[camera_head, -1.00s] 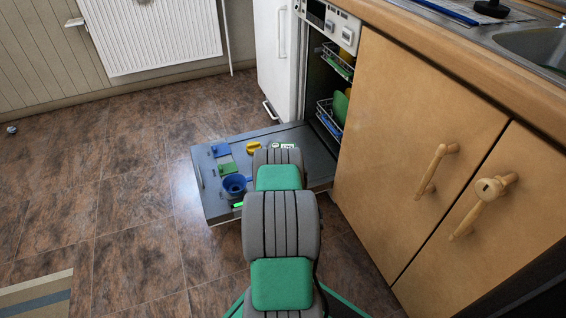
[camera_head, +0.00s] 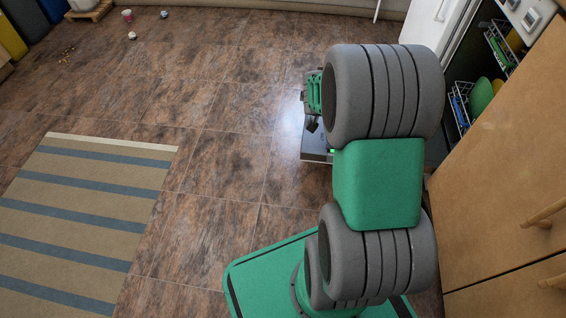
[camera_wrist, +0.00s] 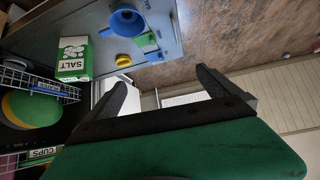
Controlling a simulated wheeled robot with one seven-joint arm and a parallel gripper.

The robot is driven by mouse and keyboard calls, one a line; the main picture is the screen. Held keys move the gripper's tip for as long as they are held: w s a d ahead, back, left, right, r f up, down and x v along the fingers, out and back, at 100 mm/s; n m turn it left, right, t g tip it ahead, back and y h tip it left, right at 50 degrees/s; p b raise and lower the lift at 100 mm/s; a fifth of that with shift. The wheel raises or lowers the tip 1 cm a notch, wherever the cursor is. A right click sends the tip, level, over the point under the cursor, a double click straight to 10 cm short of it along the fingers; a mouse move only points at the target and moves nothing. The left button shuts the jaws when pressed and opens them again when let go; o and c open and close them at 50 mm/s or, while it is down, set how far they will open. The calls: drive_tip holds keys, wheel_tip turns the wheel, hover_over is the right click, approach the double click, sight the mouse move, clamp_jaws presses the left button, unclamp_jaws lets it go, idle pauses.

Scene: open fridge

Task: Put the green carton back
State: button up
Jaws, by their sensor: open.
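The green carton (camera_wrist: 75,58), green and white and marked SALT, shows at the left of the wrist view. It appears to stand on the grey open door (camera_wrist: 85,20), close to the racks. My gripper (camera_wrist: 160,78) is open, with its two dark fingers apart and nothing between them. The carton lies to the left of both fingers, apart from them. In the head view my arm hides the carton and most of the door; only a corner of the door (camera_head: 315,150) shows.
Racks (camera_wrist: 40,84) with dishes are beside the carton. A wooden cupboard (camera_head: 500,170) stands right. The floor (camera_head: 220,110) at left is mostly clear.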

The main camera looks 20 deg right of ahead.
drive_tip(key=s+a+r+n+g+y, duration=0.1)
drive_tip(key=s+a+r+n+y, duration=0.15)
drive_tip(key=s+a, duration=0.45)
drive_tip(key=s+a+r+n+g+y, duration=0.1)
drive_tip(key=s+a+r+n+y, duration=0.15)
drive_tip(key=a, duration=0.75)
drive_tip(key=s+a+r+n+g, duration=0.1)
drive_tip(key=s+a+n+g, duration=0.1)
drive_tip(key=s+a, duration=0.5)
drive_tip(key=s+g, duration=0.1)
drive_tip(key=s, duration=0.3)
drive_tip(key=shift+s+a+r, duration=0.3)
drive_tip(key=shift+s+r, duration=0.1)
